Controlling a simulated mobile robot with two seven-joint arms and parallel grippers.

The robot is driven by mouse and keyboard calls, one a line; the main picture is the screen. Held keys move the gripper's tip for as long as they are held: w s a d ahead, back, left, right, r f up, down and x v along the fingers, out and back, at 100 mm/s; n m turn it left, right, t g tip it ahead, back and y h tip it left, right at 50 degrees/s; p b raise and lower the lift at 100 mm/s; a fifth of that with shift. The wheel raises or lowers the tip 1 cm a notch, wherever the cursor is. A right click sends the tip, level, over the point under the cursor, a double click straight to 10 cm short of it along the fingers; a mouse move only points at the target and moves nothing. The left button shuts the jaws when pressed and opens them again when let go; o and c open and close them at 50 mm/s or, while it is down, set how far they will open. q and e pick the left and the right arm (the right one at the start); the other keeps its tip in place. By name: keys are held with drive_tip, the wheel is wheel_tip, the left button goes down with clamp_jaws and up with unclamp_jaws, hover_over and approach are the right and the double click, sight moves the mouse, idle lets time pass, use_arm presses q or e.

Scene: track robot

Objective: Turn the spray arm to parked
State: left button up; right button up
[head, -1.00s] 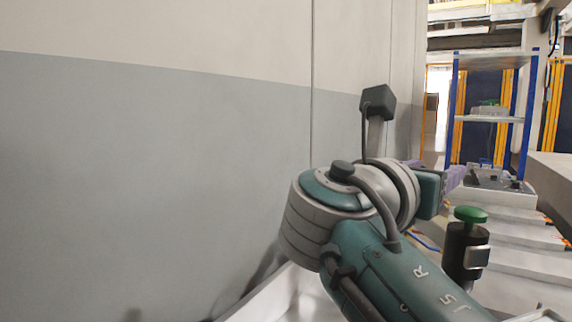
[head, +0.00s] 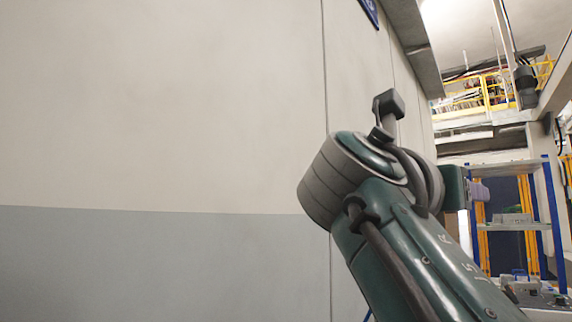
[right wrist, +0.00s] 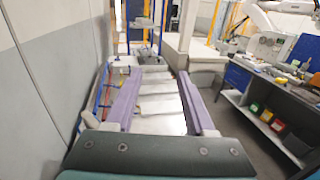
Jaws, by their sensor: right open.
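I cannot make out the spray arm in either current view. My right gripper (head: 480,193) shows in the head view as a small purple part beyond my teal right arm, which hides much of it. In the right wrist view, the right gripper (right wrist: 159,73) is open. Its two long purple fingers are wide apart with nothing held between them, and pale slatted surfaces (right wrist: 160,104) show below and beyond. My left gripper is in neither view.
A two-tone wall (head: 160,130) fills the head view's left. A blue-posted rack (head: 548,215) stands at the right; the rack (right wrist: 158,38) is also ahead in the wrist view. A workbench (right wrist: 238,76) with coloured bins (right wrist: 265,115) stands to the right.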

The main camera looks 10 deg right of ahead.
wheel_tip(320, 180, up, 5)
drive_tip(key=shift+r, duration=0.15)
